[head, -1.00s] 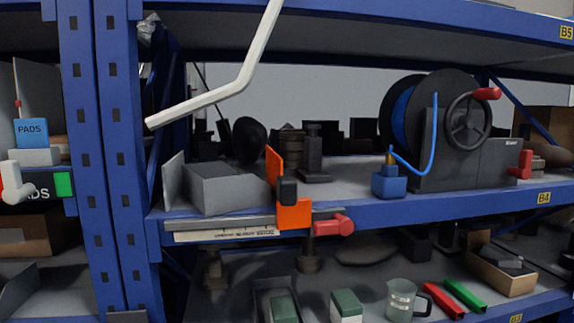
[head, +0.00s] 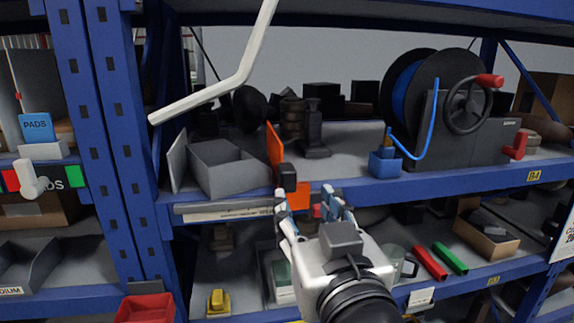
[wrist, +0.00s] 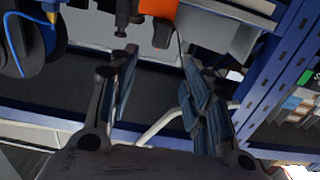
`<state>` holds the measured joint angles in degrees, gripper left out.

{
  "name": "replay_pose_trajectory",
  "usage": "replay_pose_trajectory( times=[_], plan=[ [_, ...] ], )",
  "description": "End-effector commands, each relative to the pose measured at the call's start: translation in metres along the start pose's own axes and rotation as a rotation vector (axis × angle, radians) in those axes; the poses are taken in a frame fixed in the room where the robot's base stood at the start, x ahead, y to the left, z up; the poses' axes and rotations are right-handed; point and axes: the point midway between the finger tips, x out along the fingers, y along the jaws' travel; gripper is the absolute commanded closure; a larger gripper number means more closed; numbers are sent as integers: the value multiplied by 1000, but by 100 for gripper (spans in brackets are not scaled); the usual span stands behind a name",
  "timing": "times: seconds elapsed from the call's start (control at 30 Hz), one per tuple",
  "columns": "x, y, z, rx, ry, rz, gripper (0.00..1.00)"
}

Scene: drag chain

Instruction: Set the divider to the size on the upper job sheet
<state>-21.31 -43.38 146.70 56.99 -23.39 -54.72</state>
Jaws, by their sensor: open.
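The orange divider (head: 274,150) stands upright at the right end of the grey bin (head: 224,172) on the middle shelf, with a black block (head: 286,176) on its front. A pale scale strip (head: 228,214) runs along the shelf front below the bin. A red handle (head: 317,210) shows only partly behind my fingers. My gripper (head: 312,203) is open and empty, in front of and just below the divider. In the wrist view the divider (wrist: 158,9) is at the top, beyond my open fingers (wrist: 160,92). I cannot identify the upper job sheet.
A cable reel with a crank (head: 468,105) and a blue block (head: 385,163) stand right of the divider. A pale bent bar (head: 215,90) crosses above the bin. A blue post (head: 110,140) is at left. A partly cut-off white sheet (head: 566,238) is at lower right.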

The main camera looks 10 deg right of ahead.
Motion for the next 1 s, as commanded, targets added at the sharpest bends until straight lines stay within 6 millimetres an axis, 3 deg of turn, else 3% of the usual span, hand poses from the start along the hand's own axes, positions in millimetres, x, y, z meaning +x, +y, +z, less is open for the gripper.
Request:
replay_pose_trajectory(
  times=[0.27,0.7,1.0],
  plan=[
    [28,0,-1,-4,-4,1,55],
    [114,0,2,0,-2,-1,55],
    [142,0,-1,1,1,-2,55]
  ],
)
